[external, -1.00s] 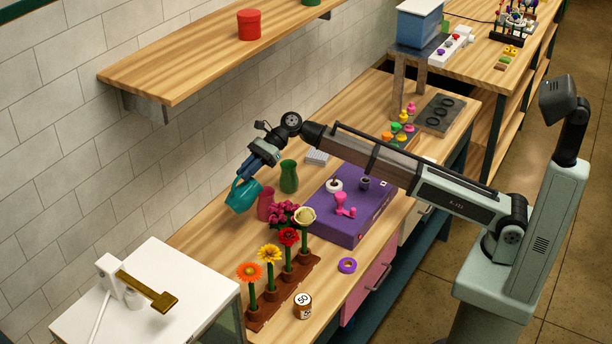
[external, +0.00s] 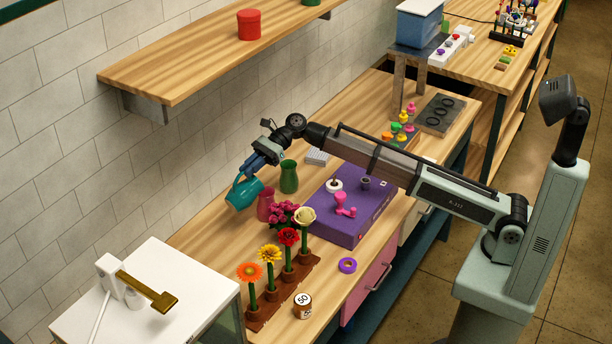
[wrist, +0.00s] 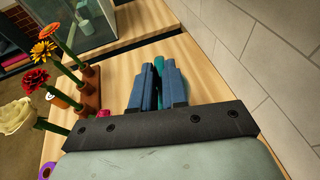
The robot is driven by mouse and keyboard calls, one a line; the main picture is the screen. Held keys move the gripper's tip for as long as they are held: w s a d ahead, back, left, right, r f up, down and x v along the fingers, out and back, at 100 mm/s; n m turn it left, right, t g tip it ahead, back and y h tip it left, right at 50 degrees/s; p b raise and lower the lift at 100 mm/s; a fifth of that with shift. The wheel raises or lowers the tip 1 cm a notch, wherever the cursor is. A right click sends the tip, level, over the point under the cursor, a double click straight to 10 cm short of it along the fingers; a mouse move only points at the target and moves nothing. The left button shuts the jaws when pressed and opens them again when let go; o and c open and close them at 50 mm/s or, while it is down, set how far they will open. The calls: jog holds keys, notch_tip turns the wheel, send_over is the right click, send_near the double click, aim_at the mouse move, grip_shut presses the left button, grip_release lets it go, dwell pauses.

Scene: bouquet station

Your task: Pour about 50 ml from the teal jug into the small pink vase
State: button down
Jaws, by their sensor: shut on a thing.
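The teal jug (external: 244,193) is held up off the bench, tilted with its mouth toward the lower left. My gripper (external: 256,170) is shut on it. The pink vase (external: 266,204) stands on the bench just right of the jug, partly behind the magenta flowers. I cannot tell whether any water is flowing.
A green vase (external: 289,177) stands right of the pink one. A brown rack (external: 281,296) of several flowers is in front, with a drum marked 50 (external: 303,305). A purple box (external: 351,218) is to the right. The tiled wall (external: 140,165) is close behind.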

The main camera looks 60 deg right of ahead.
jog(key=shift+s+d+r+y, duration=0.1)
jog(key=shift+s+d+y, duration=0.05)
jog(key=shift+d+y, duration=0.3)
jog(key=shift+s+d+r+y, duration=0.1)
jog(key=shift+d+y, duration=0.15)
jog(key=shift+d, duration=0.3)
dwell(0.8)
jog(key=shift+y, duration=0.3)
dwell(0.6)
jog(key=shift+s+d+r+t+y, duration=0.1)
jog(key=shift+s+d+t+y, duration=0.05)
jog(key=shift+d+t+y, duration=0.35)
dwell(0.8)
jog(key=shift+a, duration=0.1)
